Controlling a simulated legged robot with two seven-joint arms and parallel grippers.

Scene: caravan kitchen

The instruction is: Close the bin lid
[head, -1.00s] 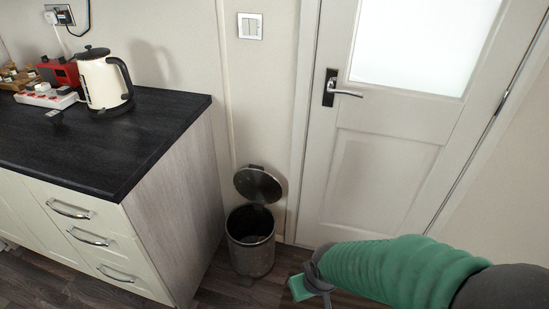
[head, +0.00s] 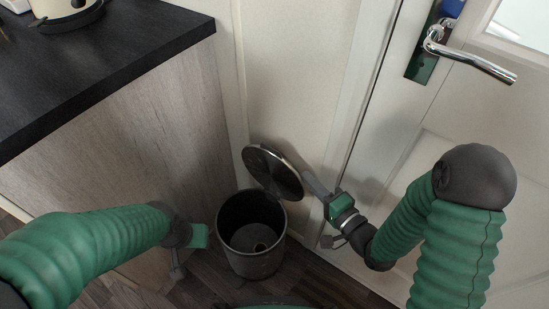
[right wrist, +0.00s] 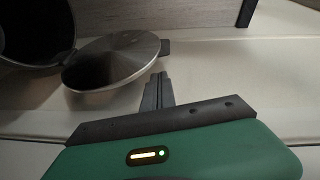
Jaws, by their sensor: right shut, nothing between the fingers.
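The round metal bin (head: 255,264) stands on the floor between the counter and the door, with its dark inside showing. Its lid (head: 283,178) is open, tipped up at the back near the wall. My right gripper (head: 309,180) is shut and empty beside the lid's right edge. In the right wrist view, the closed fingers (right wrist: 157,88) point toward the area just beside the lid (right wrist: 112,58), and the bin's opening (right wrist: 38,30) shows at upper left. I cannot tell whether they touch the lid. My left gripper (head: 177,268) hangs left of the bin; its jaw opening is unclear.
The counter (head: 120,62) with its wooden side panel (head: 130,150) stands close on the left. The white door (head: 405,130) with a metal handle (head: 468,57) is on the right. The wall is right behind the lid. Some dark floor (head: 305,285) is free in front.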

